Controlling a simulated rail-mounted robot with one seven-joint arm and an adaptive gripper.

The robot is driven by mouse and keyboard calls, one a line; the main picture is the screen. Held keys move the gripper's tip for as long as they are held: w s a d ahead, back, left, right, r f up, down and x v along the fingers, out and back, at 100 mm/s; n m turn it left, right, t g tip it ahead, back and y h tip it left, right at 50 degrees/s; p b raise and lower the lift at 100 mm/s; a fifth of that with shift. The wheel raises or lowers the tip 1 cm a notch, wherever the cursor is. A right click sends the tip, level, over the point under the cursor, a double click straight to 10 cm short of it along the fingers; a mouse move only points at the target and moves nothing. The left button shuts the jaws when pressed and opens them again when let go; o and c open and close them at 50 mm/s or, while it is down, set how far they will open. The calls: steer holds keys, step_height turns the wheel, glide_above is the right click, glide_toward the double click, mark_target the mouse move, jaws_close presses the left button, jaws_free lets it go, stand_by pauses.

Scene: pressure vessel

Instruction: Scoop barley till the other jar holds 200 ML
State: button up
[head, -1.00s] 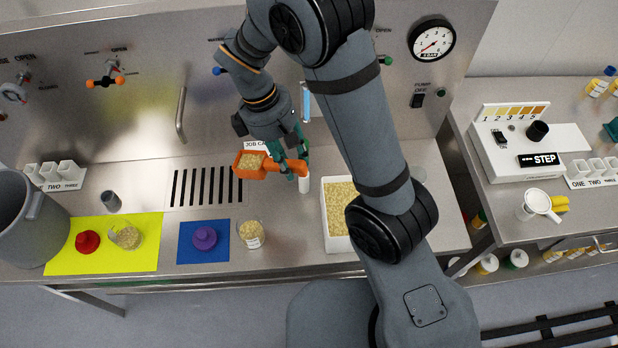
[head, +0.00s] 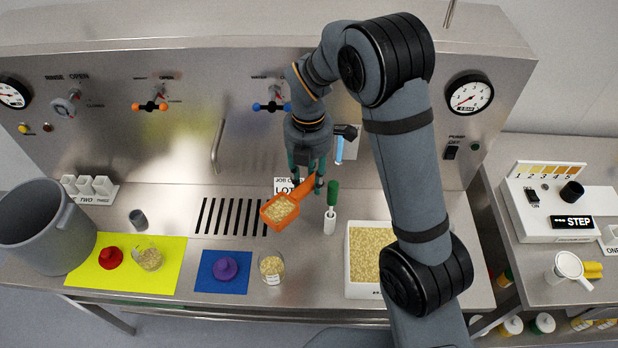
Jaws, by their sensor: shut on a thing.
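My gripper (head: 306,180) is shut on the handle of an orange scoop (head: 293,205). The scoop's bowl holds pale barley (head: 281,209) and hangs above the counter, right of the dark slotted grate. A glass jar (head: 271,268) with a white label stands just right of the blue mat, with barley in it. It is below the scoop in the picture, apart from it. Another glass jar (head: 148,257) with barley is on the yellow mat. A white bin (head: 347,272) full of barley stands to the right, partly hidden by my arm. I cannot read any jar's level marks.
A red lid (head: 110,257) lies on the yellow mat (head: 98,283) and a purple lid (head: 225,268) on the blue mat (head: 212,286). A grey bucket (head: 47,235) stands at left.

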stand_by(0.3)
steer(key=shift+s+f+t+h, duration=0.15)
steer(key=shift+s+t+h, duration=0.05)
steer(key=shift+t+h, duration=0.35)
steer(key=shift+a+f+t, duration=0.15)
steer(key=shift+t, duration=0.1)
steer(key=shift+s+a+f+h, duration=0.1)
steer(key=shift+s+f+h, duration=0.15)
steer(key=shift+f, duration=0.1)
step_height(320, 180, down, 7)
steer(key=t+h+b, duration=0.1)
steer(key=shift+s+a+t, duration=0.25)
steer(key=shift+a+t, duration=0.05)
steer(key=shift+t, duration=0.1)
steer(key=shift+d, duration=0.1)
